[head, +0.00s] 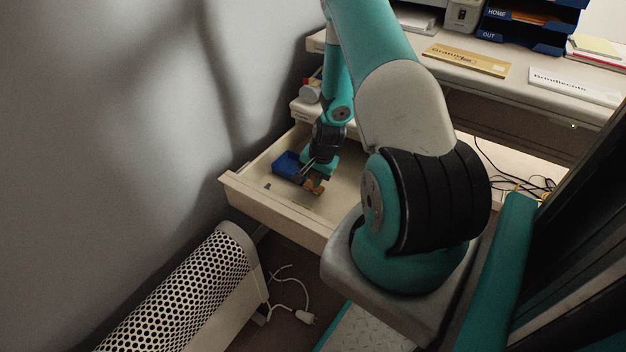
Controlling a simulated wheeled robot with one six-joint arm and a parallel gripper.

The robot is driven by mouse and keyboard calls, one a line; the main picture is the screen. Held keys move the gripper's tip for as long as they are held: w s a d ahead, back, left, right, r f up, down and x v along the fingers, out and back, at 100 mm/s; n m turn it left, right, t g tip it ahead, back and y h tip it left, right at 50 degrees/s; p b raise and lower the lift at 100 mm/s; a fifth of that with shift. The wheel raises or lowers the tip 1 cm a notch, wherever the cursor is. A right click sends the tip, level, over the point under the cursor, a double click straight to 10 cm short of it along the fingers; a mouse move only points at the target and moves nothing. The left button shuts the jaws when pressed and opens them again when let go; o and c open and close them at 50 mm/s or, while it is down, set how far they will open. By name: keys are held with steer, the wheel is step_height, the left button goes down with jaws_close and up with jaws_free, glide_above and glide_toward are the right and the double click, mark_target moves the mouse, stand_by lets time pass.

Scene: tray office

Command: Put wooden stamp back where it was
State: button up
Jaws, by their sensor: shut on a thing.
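The wooden stamp (318,188) is a small orange-brown piece low in the open drawer (275,208). My gripper (311,181) reaches down into the drawer and is shut on the stamp. My gripper partly hides it, and I cannot tell whether the stamp touches the drawer floor. A blue box (287,165) lies in the drawer just left of my gripper.
A small dark item (268,186) lies near the drawer's left side. The desk (490,70) above holds nameplates and blue letter trays (530,28). A perforated heater (190,290) stands below left. The drawer floor right of the stamp looks clear.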

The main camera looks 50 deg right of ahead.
mark_target(321, 190)
steer(key=shift+f, duration=0.1)
steer(key=shift+f, duration=0.15)
steer(key=o, duration=0.8)
steer(key=p+v, duration=0.4)
steer(key=v, duration=0.8)
steer(key=shift+w+r, duration=0.1)
steer(key=shift+r, duration=0.2)
